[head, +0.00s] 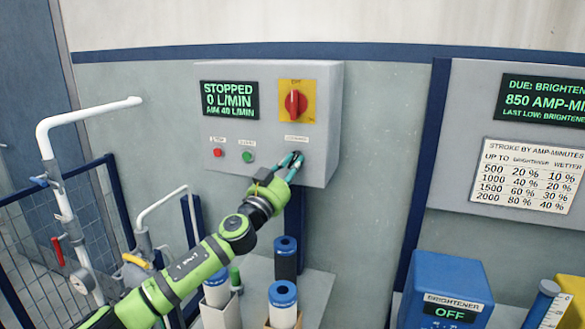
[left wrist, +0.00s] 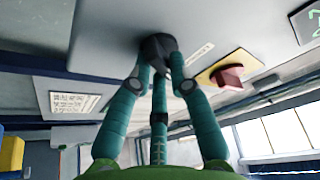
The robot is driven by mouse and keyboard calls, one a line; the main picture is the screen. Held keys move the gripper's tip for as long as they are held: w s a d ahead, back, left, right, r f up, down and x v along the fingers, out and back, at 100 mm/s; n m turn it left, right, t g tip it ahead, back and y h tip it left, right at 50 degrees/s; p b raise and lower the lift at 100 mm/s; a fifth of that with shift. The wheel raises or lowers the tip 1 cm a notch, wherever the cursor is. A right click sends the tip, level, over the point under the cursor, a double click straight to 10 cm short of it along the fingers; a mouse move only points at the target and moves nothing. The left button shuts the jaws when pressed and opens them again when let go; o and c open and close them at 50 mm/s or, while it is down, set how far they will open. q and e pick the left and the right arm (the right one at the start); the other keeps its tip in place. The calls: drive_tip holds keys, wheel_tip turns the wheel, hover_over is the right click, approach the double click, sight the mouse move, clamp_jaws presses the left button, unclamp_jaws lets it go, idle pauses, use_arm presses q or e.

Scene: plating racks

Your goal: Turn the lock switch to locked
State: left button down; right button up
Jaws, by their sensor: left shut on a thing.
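A grey control box (head: 320,105) is mounted on the wall. The lock switch, a dark knob (left wrist: 158,46), sits low on its right side, under a small label too small to read surely. My left gripper (head: 293,160) reaches it from below and is shut on the knob. In the left wrist view the three teal fingers of the left gripper (left wrist: 160,66) close around the knob. The fingers hide most of it in the head view, so I cannot tell its setting. My right gripper is not in view.
A red rotary switch (head: 296,103) on a yellow plate is above my gripper. A red button (head: 218,153) and a green button (head: 247,157) are to its left. The display (head: 230,100) reads STOPPED. Capped cylinders (head: 283,293) and a blue brightener unit (head: 445,285) stand below.

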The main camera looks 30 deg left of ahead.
use_arm(q)
drive_tip(key=m+p, duration=0.1)
drive_tip(key=m+h, duration=0.1)
drive_tip(key=m, duration=0.1)
drive_tip(key=m+g+p, duration=0.1)
drive_tip(key=m, duration=0.1)
drive_tip(key=shift+a+r+h+p, duration=0.1)
drive_tip(key=shift+r+h+p, duration=0.2)
drive_tip(key=shift+h, duration=0.1)
drive_tip(key=m+g+p, duration=0.1)
drive_tip(key=m+p, duration=0.2)
drive_tip(key=m+g+h+p, duration=0.1)
drive_tip(key=m+p, duration=0.2)
drive_tip(key=p, duration=0.1)
drive_tip(key=shift+a+m+h, duration=0.15)
drive_tip(key=shift+m+h, duration=0.15)
drive_tip(key=shift+m, duration=0.1)
drive_tip(key=shift+f+m+g+p, duration=0.1)
drive_tip(key=shift+m+g+p, duration=0.4)
drive_tip(key=shift+m+p, duration=0.5)
drive_tip(key=shift+f+m, duration=0.15)
drive_tip(key=shift+m, duration=0.15)
drive_tip(key=c, duration=1.4)
unclamp_jaws()
drive_tip(key=shift+s, duration=0.1)
